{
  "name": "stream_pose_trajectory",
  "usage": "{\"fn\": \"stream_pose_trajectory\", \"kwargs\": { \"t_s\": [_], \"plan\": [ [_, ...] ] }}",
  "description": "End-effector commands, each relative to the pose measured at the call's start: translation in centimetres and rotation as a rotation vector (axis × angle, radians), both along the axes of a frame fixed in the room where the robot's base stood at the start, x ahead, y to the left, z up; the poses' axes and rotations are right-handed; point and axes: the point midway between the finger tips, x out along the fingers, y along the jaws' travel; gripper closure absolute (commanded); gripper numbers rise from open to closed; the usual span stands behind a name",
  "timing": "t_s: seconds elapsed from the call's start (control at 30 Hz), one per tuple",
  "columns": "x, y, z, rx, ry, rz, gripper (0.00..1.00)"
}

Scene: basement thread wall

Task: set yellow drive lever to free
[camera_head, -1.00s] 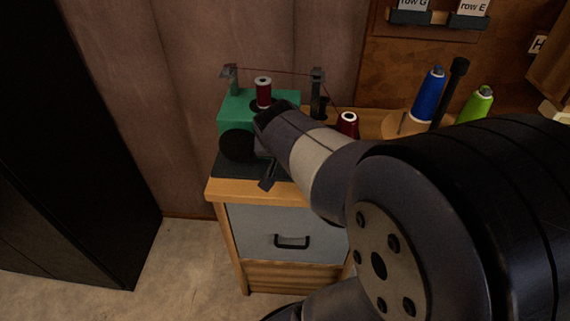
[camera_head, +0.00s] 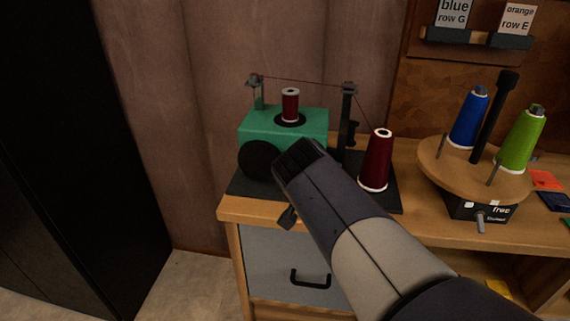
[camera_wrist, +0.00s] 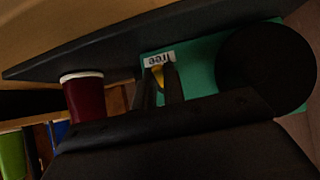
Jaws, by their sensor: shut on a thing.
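The green winding machine (camera_head: 262,124) stands on a dark base on the wooden bench, with a dark red spool (camera_head: 290,105) on top and a black wheel (camera_head: 258,160) at its front left. In the wrist view, the yellow drive lever (camera_wrist: 158,74) shows small on the green body, just by a white "free" label (camera_wrist: 158,58) that appears upside down. My gripper (camera_wrist: 160,84) is shut on the lever, its fingers either side of it. The fingers hide part of the lever. In the head view, my arm hides the lever and fingertips.
A dark red thread cone (camera_head: 376,160) stands right of the machine, close to my arm. Further right, a round wooden stand (camera_head: 430,160) holds blue (camera_head: 468,118) and green (camera_head: 520,140) cones above a base with its own "free" label. A grey drawer (camera_head: 275,265) is below.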

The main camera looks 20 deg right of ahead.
Motion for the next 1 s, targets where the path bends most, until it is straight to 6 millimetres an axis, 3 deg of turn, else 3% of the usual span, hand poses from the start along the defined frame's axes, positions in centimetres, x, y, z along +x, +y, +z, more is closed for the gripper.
{"fn": "stream_pose_trajectory", "kwargs": {
  "t_s": [0.37,0.4,0.63,1.0],
  "plan": [
    [0.01,0.0,0.06,-0.001,-0.002,0.0,1.0],
    [0.01,0.0,0.06,-0.001,-0.002,0.0,0.87],
    [0.01,0.01,0.02,-0.001,-0.002,0.0,0.68],
    [0.06,-0.03,0.38,-0.001,-0.001,0.0,0.67]
  ]
}}
